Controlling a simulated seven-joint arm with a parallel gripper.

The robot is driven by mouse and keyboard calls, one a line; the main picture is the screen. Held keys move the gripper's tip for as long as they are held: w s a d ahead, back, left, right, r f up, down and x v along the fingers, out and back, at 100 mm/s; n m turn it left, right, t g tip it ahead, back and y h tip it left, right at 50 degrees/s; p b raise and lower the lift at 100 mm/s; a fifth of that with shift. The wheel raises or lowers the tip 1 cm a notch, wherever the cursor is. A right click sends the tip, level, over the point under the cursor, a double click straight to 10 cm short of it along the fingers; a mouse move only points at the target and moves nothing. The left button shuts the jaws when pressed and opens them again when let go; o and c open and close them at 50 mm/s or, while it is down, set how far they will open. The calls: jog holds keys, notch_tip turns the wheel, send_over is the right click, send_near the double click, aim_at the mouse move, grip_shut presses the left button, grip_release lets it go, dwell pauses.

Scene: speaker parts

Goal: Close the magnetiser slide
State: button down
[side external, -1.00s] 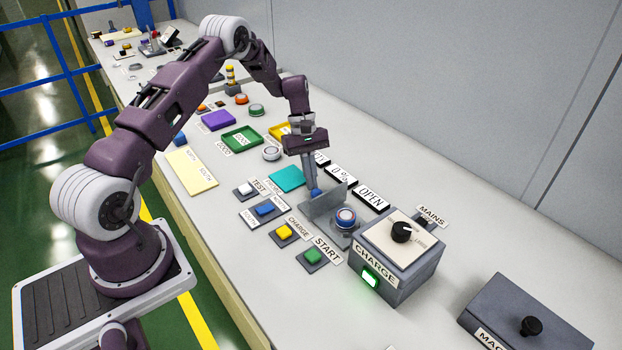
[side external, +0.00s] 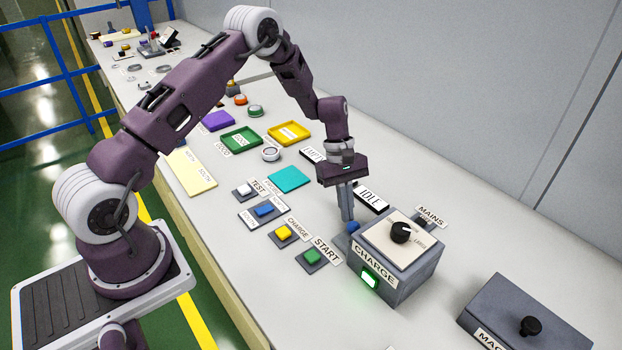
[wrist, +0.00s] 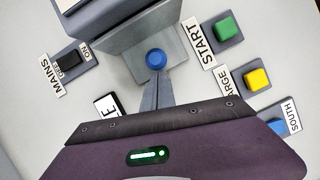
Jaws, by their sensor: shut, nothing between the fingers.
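The magnetiser (side external: 405,262) is the grey box with the CHARGE label, a black dial on top and a lit green lamp. The display (side external: 371,196) reads IDLE. The round part formerly on the slide is out of sight.
START (side external: 312,256), CHARGE (side external: 283,232), a blue polarity switch (side external: 265,210) and TEST (side external: 244,189) lie left of the slide. The MAINS switch (side external: 421,221) is behind the box. A second grey box (side external: 525,318) stands at the right. Trays lie farther back.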

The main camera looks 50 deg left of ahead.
jog(key=shift+w+a, duration=0.1)
jog(key=shift+a, duration=0.3)
jog(key=a, duration=0.2)
jog(key=w+a+r, duration=0.1)
jog(key=shift+a, duration=0.35)
jog(key=s+v, duration=0.1)
jog(key=v, duration=0.8)
jog(key=s+d+r+m+t+y, duration=0.1)
jog(key=s+d+r+m, duration=0.25)
jog(key=r, duration=0.55)
jog(key=s+d+r+m+t+y, duration=0.1)
jog(key=s+d+r+m, duration=0.3)
jog(key=r, duration=0.5)
jog(key=s+d+r+m+t+y, duration=0.1)
jog(key=s+m+t, duration=0.1)
jog(key=s, duration=0.9)
jog(key=s+d+r+m+t+y, duration=0.1)
jog(key=s+m, duration=0.4)
jog(key=s, duration=0.7)
jog(key=shift+r+t, duration=0.45)
jog(key=shift+t, duration=0.45)
jog(key=shift+m, duration=0.25)
